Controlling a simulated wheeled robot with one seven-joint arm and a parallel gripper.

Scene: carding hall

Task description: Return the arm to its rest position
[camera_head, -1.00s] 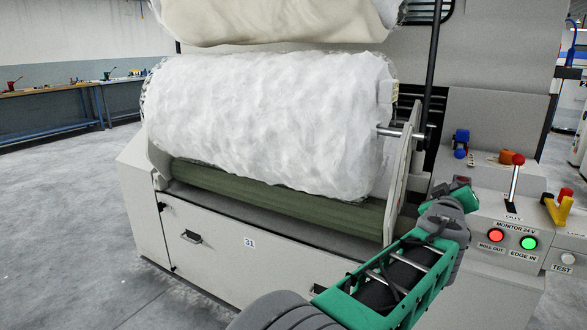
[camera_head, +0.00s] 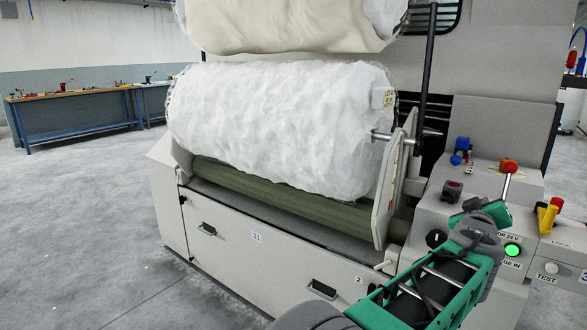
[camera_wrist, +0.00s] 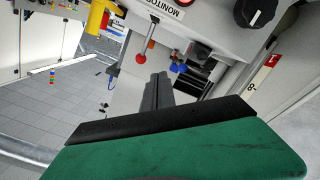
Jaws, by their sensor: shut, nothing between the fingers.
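My gripper is at the right of the head view, its green hand (camera_head: 482,213) in front of the machine's control panel. My green and grey arm reaches up to it from the lower right. In the wrist view the dark fingers (camera_wrist: 157,92) are together with nothing between them, pointing toward the panel area. In the head view the fingertips are hard to make out. The arm hides part of the panel, including part of its lettering.
The panel holds a red-knobbed lever (camera_head: 509,168), a lit green button (camera_head: 512,249) and a yellow handle (camera_head: 546,217). A white fibre roll (camera_head: 280,125) rests above a green roller (camera_head: 270,190). Open floor (camera_head: 80,225) lies left; a workbench (camera_head: 75,110) stands behind.

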